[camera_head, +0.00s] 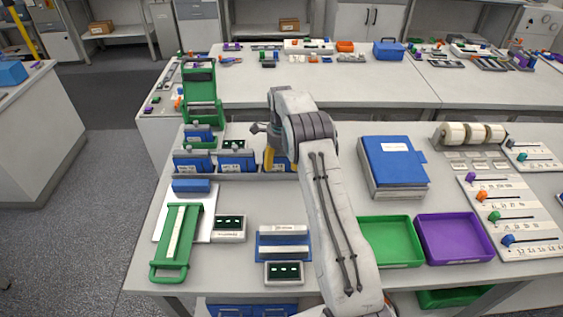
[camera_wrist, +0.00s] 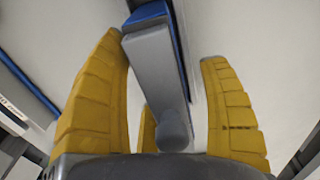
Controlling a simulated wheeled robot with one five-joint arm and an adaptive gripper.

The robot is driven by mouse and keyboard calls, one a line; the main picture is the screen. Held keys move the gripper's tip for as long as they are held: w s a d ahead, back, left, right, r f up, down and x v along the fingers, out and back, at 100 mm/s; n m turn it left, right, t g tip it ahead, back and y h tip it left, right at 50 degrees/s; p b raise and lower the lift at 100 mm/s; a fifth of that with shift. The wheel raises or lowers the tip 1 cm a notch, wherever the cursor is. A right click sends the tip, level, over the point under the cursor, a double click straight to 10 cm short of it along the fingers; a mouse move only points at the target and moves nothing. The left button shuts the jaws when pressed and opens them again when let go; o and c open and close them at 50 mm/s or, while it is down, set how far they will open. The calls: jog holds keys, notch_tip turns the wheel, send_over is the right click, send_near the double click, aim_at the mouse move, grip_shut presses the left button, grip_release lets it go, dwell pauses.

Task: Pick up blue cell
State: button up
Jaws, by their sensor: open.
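My gripper (camera_head: 268,157) is at the right end of a row of blue units with grey tops, behind the front work area. In the wrist view my gripper (camera_wrist: 170,105) has its yellow fingers spread. A grey bar (camera_wrist: 155,75) with a rounded end lies between them, apart from the right finger; contact with the left finger cannot be told. A blue part (camera_wrist: 150,14) joins its far end. In the head view, the blue unit (camera_head: 284,165) at my gripper is partly hidden by my arm. Two similar blue units, left (camera_head: 190,165) and middle (camera_head: 236,165), stand beside it.
A blue block (camera_head: 191,186) lies behind a green-handled frame (camera_head: 160,268) at left. A green stand (camera_head: 201,90) rises behind the row. Blue binders (camera_head: 392,160), a green tray (camera_head: 418,262) and a purple tray (camera_head: 455,262) are right of my arm.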

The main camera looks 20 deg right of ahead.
jog(key=shift+f, duration=0.35)
jog(key=shift+c, duration=0.2)
jog(key=shift+r, duration=0.1)
jog(key=c, duration=1.3)
